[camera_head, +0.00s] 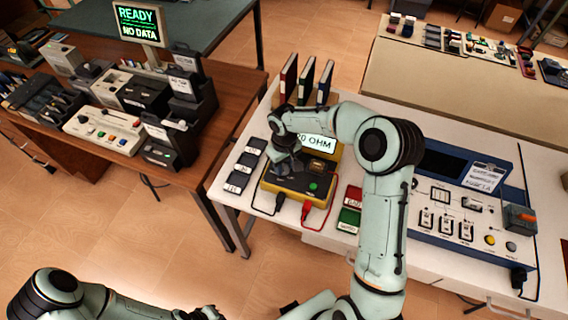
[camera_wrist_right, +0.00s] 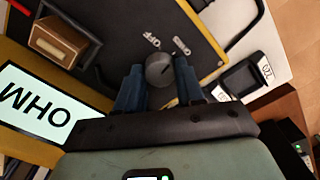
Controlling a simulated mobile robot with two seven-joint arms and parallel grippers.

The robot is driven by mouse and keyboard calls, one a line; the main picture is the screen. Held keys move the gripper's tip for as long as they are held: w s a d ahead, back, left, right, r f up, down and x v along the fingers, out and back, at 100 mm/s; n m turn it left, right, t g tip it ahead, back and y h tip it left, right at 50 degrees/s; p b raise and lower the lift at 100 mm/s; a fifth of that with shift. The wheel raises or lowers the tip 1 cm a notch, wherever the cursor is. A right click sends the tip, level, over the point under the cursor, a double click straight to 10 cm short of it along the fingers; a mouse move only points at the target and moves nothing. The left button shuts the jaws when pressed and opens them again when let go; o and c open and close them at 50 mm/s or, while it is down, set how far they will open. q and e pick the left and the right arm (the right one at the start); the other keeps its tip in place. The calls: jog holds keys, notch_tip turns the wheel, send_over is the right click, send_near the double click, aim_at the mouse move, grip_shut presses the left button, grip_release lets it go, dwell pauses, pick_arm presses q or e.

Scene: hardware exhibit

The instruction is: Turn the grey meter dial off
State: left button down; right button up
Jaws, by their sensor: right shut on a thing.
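The yellow meter (camera_head: 322,198) with a dark face lies on the white table, and its screen (camera_head: 318,143) reads an OHM value. The grey dial (camera_wrist_right: 160,69) shows in the right wrist view as a round knob with a dark pointer mark. My right gripper (camera_wrist_right: 159,80) has its blue fingers on both sides of the dial, shut on it. In the head view my right gripper (camera_head: 285,160) hides the dial.
Black and red leads (camera_head: 305,212) run from the meter's front. Labelled dark blocks (camera_head: 244,166) stand left of it, red and green blocks (camera_head: 350,206) right, binders (camera_head: 306,78) behind. A blue-and-white panel (camera_head: 455,205) takes the table's right side.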

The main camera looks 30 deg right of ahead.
aim_at(284, 167)
jog(key=n, duration=0.3)
pick_arm(q)
jog(key=shift+w+r+p, duration=0.55)
jog(key=shift+w+r, duration=0.25)
pick_arm(e)
jog(key=shift+n, duration=1.9)
jog(key=o, duration=1)
jog(key=shift+o, duration=0.2)
pick_arm(q)
jog(key=shift+w+r+p, duration=0.4)
jog(key=shift+w+r, duration=0.1)
jog(key=shift+w, duration=0.05)
pick_arm(e)
notch_tip(284, 167, up, 13)
jog(key=shift+r, duration=0.2)
jog(key=shift+f, duration=0.1)
